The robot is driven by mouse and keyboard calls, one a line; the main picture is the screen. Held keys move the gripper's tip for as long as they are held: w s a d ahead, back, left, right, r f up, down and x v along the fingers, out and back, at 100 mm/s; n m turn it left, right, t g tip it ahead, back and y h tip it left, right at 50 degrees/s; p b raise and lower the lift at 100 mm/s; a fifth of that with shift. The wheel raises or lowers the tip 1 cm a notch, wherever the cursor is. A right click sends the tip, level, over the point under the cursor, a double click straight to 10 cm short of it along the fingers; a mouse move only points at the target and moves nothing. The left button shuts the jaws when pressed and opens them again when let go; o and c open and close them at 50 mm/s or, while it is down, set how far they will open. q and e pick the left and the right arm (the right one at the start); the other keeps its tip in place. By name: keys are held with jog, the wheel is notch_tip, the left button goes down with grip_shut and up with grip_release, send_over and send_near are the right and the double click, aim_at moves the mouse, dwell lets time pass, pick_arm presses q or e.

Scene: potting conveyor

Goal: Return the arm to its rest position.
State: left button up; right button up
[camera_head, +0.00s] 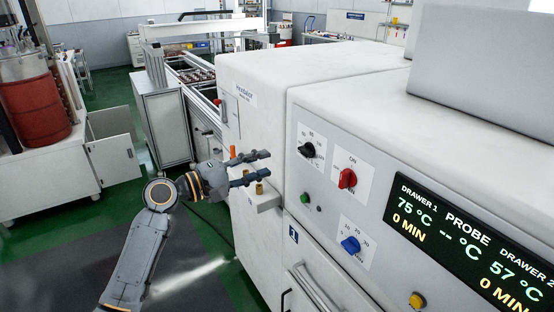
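My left arm (146,245) reaches up from the bottom left. My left gripper (264,165) is at its end, pointing right toward the front of the white machine. Its two dark fingers are spread apart, one above the other, and I see nothing between them. The gripper is just above and in front of a small white ledge (265,203) on the machine, which holds a small brass-coloured piece (259,188). I cannot tell whether the fingers touch anything. My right gripper is out of view.
The white machine (262,75) fills the right side, with a black knob (307,149), red knob (347,178), blue knob (350,244) and display (470,245). An orange piece (233,152) shows behind the gripper. A red drum (33,105) stands left.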

pick_arm(q)
jog(key=shift+v, duration=0.8)
jog(key=shift+f, duration=0.1)
